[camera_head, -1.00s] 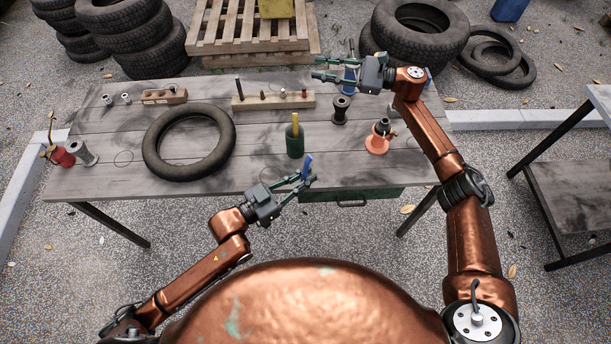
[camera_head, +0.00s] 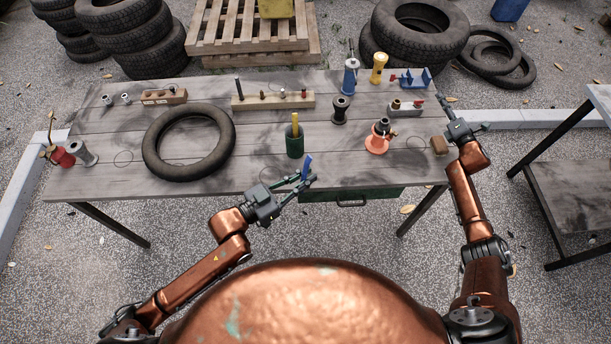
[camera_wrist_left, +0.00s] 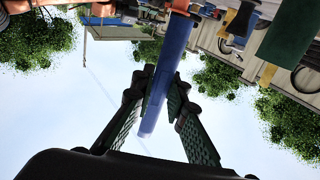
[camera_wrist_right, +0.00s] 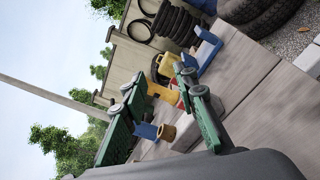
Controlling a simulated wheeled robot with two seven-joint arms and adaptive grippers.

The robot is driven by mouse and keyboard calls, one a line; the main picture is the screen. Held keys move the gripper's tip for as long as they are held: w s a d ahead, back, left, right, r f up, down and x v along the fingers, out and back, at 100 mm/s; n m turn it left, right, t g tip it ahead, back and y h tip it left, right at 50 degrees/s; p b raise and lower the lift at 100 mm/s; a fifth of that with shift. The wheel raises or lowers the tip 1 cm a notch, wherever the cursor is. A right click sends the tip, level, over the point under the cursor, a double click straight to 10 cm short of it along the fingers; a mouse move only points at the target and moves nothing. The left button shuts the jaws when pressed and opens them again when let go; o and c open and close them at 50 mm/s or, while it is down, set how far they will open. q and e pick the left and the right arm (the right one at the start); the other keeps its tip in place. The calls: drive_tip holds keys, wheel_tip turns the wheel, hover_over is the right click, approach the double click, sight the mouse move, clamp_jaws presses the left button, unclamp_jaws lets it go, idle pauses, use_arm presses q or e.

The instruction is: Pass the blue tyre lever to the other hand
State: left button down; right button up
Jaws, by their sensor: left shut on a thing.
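My right gripper (camera_head: 463,114) is at the table's right edge, well apart from the lever. Its fingers are spread and nothing is between them in the right wrist view (camera_wrist_right: 160,118).
A green cup (camera_head: 295,147) with a yellow-handled item stands behind the lever. A tyre (camera_head: 153,150) lies on the table's left part.

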drive_tip(key=s+d+f+m+g+h, duration=0.35)
drive_tip(key=s+d+f+m, duration=0.25)
drive_tip(key=s+d+f, duration=0.5)
drive_tip(key=s+d+f+m+g+h, duration=0.2)
drive_tip(key=s+d+f+m+h, duration=0.45)
drive_tip(key=d, duration=0.65)
drive_tip(key=s+d+f+m+g+y, duration=0.1)
drive_tip(key=s+d+f+m+g, duration=0.25)
drive_tip(key=s+f, duration=0.55)
drive_tip(key=s+d+f+m+g, duration=0.2)
drive_tip(key=s+f+m, duration=0.3)
drive_tip(key=s, duration=0.8)
drive_tip(key=s+a+f+m+g+y, duration=0.2)
drive_tip(key=s+a+f+g+y, duration=0.15)
drive_tip(key=s+a+f, duration=1.65)
drive_tip(key=s+a+f+m+g+y, duration=0.1)
drive_tip(key=s+a+f, duration=0.3)
drive_tip(key=s+a, duration=0.3)
drive_tip(key=s+a+f+m+y, duration=0.1)
drive_tip(key=s+a+f, duration=0.4)
drive_tip(key=a, duration=0.8)
drive_tip(key=s+a+f+m+g+y, duration=0.1)
drive_tip(key=s+a+f, duration=0.3)
drive_tip(key=s+a, duration=0.5)
drive_tip(key=shift+a+f+g, duration=0.2)
drive_tip(key=shift+a+g, duration=0.15)
drive_tip(key=shift+a, duration=0.5)
drive_tip(key=shift+s, duration=0.1)
